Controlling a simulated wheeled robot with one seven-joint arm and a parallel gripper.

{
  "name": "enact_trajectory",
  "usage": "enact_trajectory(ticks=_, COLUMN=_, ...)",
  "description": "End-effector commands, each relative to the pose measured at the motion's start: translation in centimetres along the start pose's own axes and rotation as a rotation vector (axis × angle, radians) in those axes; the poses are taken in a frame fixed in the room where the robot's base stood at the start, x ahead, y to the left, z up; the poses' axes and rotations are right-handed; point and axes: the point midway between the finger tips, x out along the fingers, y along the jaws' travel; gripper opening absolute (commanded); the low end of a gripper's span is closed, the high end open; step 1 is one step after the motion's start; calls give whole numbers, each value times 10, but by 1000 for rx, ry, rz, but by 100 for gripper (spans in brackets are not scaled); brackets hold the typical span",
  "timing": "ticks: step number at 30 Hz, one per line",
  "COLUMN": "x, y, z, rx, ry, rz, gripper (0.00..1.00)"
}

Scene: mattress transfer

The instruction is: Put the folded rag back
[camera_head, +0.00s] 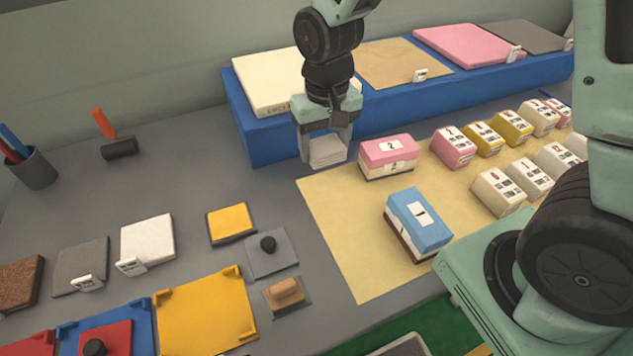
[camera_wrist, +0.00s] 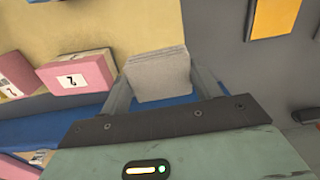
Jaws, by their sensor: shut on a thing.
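My gripper (camera_head: 326,150) is shut on a folded rag, a light grey layered block (camera_head: 327,152). In the wrist view the rag (camera_wrist: 158,76) sits between the two fingers of my gripper (camera_wrist: 160,85). In the head view the rag is just in front of the blue raised shelf (camera_head: 275,140), near the back left corner of the tan mat (camera_head: 345,240). I cannot tell exactly how high it is above the table.
A pink and cream block labelled 2 (camera_head: 388,157) stands right of the rag. A blue block labelled 1 (camera_head: 418,222) stands nearer on the mat. A yellow pad (camera_head: 230,222) and grey knobbed plate (camera_head: 270,252) lie at left. Grey table between them is clear.

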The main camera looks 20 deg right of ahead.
Motion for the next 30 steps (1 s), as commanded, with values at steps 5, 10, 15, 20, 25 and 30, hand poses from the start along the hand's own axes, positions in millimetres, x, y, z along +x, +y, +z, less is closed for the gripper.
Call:
enact_trajectory(ticks=5, x=25, y=1, z=2, rx=1, ry=-7, rz=3, gripper=45)
enact_trajectory(ticks=10, x=51, y=1, z=2, rx=1, ry=-5, rz=3, gripper=45)
enact_trajectory(ticks=15, x=67, y=1, z=2, rx=1, ry=-4, rz=3, gripper=45)
enact_trajectory(ticks=20, x=90, y=1, z=2, rx=1, ry=-4, rz=3, gripper=45)
enact_trajectory(ticks=25, x=98, y=1, z=1, rx=1, ry=0, rz=1, gripper=45)
enact_trajectory(ticks=30, x=98, y=1, z=1, rx=1, ry=0, rz=1, gripper=45)
